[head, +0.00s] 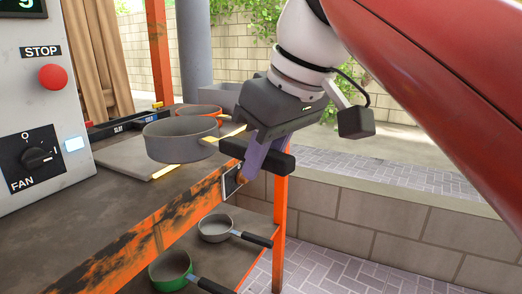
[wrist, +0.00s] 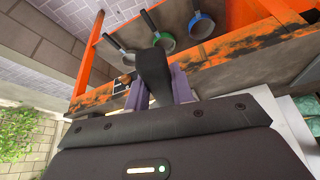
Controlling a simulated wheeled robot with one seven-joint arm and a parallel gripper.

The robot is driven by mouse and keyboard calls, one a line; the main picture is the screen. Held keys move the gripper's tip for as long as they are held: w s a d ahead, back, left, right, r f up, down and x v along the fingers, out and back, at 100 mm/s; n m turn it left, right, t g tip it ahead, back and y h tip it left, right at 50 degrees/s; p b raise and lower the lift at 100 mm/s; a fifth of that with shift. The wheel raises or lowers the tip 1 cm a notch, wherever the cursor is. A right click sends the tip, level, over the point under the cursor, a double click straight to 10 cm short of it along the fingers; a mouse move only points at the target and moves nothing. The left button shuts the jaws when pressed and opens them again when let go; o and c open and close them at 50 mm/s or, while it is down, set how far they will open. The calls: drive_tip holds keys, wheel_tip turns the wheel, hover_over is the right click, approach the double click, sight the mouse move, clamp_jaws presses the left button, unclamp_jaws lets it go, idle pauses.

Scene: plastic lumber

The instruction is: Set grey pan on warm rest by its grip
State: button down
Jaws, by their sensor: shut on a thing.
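The grey pan (head: 180,138) is at the bench's right side in the head view, upright and roughly level. Its black grip (head: 274,159) points right, past the bench edge. My gripper (head: 253,162) has purple fingers shut on this grip. The wrist view shows the dark grip (wrist: 153,72) between the fingers; the pan's bowl is not visible there. Below the pan lies a flat grey plate (head: 125,158) with yellow marks, which may be the warm rest; I see no readable label on it. I cannot tell whether the pan touches it.
A control box (head: 40,100) with a red stop button and fan knob stands at the left. An orange-red pan (head: 198,110) is behind the grey pan. The lower shelf holds a pale pan (head: 215,228) and a green pan (head: 170,265). An orange post (head: 280,225) rises at the bench corner.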

sight(194, 150)
drive_tip(key=w+a+p, duration=0.1)
drive_tip(key=w+a, duration=0.2)
drive_tip(key=a, duration=0.1)
drive_tip(key=w+a+p, duration=0.2)
drive_tip(key=w+a, duration=0.1)
drive_tip(key=a, duration=0.1)
drive_tip(key=w+a+f+p, duration=0.1)
drive_tip(key=w+a, duration=0.3)
drive_tip(key=a, duration=0.1)
drive_tip(key=shift+a+p, duration=0.1)
drive_tip(key=shift+p, duration=0.2)
drive_tip(key=shift+f+b, duration=1.1)
drive_tip(key=shift+f, duration=0.2)
drive_tip(key=c, duration=1.1)
unclamp_jaws()
